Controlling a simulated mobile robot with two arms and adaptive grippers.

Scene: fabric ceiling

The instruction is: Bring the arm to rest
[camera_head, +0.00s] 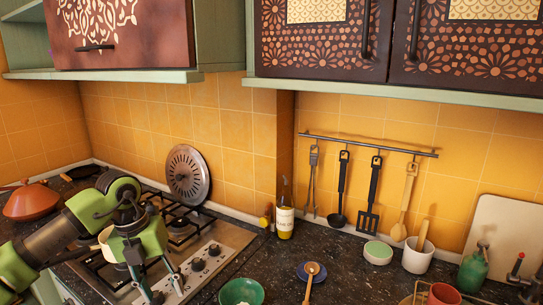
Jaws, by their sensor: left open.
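My left arm (45,240) comes in from the left, over the stove. My left gripper (160,290) hangs above the front of the stove (215,255), near its knobs. Its fingers point down and are spread apart, with nothing visible between them. The arm and gripper hide part of the burners and a cream, rounded thing (105,243) just behind. My right gripper is not in view.
A terracotta tagine (30,202) sits at the far left. A round metal lid (187,174) leans on the wall. A bottle (285,215), green bowl (241,291), white pot (417,258) and green bottle (473,271) stand on the counter. Cabinets (325,40) hang above.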

